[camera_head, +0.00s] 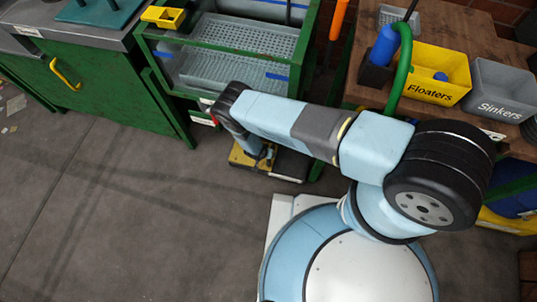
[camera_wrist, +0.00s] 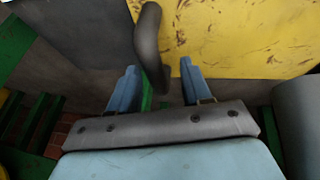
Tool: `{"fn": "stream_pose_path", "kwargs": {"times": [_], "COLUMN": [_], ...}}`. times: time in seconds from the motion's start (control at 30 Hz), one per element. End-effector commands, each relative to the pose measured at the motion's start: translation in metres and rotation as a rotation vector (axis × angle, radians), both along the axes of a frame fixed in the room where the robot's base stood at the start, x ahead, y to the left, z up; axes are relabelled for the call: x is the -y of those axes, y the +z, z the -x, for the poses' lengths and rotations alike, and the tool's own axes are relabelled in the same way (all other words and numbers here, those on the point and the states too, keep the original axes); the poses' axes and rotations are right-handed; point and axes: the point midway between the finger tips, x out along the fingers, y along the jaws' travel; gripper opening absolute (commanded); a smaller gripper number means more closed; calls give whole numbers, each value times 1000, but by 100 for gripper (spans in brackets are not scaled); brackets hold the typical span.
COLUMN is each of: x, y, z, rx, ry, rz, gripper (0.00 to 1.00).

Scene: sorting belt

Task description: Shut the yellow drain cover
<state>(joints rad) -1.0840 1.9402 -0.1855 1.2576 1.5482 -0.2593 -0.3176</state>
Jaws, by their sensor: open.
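The yellow drain cover (camera_head: 239,158) shows in the head view as a small yellow patch low beside the green frame, partly hidden by my arm. In the wrist view a scratched yellow panel (camera_wrist: 235,40), which looks like the cover, fills the upper right. A dark grey curved handle (camera_wrist: 149,45) stands at its left edge. My gripper (camera_wrist: 160,88) is open, with its two blue fingers on either side of the handle's lower end. I cannot tell whether either finger touches it. In the head view my gripper (camera_head: 258,155) is down at the cover. How far the cover stands open is unclear.
A green frame with grey perforated trays (camera_head: 240,40) stands behind my gripper. A green cabinet (camera_head: 110,95) with a yellow handle is at left. At right, a wooden bench holds the yellow Floaters bin (camera_head: 428,75) and grey Sinkers bin (camera_head: 500,90).

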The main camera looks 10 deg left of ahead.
Motion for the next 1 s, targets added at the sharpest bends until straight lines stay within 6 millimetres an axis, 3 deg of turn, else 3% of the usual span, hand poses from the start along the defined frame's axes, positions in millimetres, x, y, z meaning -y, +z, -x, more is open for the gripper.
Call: {"fn": "stream_pose_path", "kwargs": {"times": [0.27,0.8,1.0], "x": [-4,-24,-29], "y": [18,98,118], "z": [7,39,47], "rx": [0,-1,0], "ry": [1,-2,0], "rz": [2,-2,0], "gripper": [48,48,48]}}
